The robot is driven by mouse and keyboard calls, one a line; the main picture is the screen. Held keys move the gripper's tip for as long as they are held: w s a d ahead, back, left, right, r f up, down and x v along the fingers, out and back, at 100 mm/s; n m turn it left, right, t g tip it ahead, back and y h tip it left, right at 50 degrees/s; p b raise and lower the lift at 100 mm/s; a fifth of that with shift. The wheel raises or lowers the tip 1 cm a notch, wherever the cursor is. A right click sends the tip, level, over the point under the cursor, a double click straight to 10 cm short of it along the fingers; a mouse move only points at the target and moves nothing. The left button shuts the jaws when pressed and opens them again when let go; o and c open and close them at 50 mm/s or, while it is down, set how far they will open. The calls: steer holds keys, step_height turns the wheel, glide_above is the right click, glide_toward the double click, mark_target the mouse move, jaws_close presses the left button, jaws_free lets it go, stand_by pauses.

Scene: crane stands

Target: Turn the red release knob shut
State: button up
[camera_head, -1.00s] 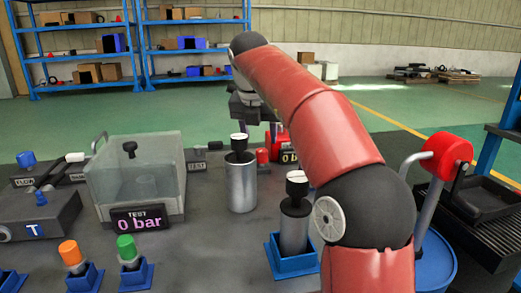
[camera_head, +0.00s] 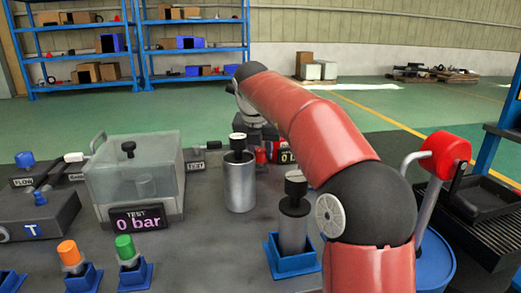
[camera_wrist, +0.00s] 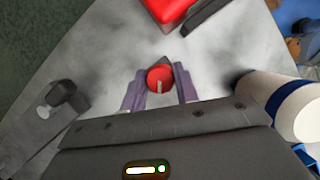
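The red release knob (camera_wrist: 160,78) sits in the middle of the wrist view. It is round and has a pale mark on its face that runs toward the lower edge of the picture. My gripper (camera_wrist: 159,84) is open, with one grey-purple finger on each side of the knob. Small gaps seem to show between fingers and knob; I cannot tell if either touches. In the head view the red knob (camera_head: 260,156) shows as a small patch behind the silver cylinder, and my gripper's fingers are hidden there.
A silver cylinder with a black knob (camera_head: 239,185) stands close in front of the knob. A red-cased display (camera_head: 287,156) is just right of it. A clear test box (camera_head: 135,175) is left, and another cylinder (camera_head: 293,225) in a blue holder stands nearer. A black valve block (camera_wrist: 60,100) lies left.

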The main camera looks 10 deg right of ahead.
steer(key=shift+c, duration=1.1)
steer(key=shift+n, duration=0.3)
steer(key=n+y, duration=0.1)
steer(key=n, duration=0.2)
steer(key=shift+d+t, duration=0.15)
steer(key=shift+t, duration=0.15)
steer(key=shift+n+y, duration=0.9)
steer(key=shift+n, duration=1)
steer(key=o, duration=1)
steer(key=shift+r, duration=0.1)
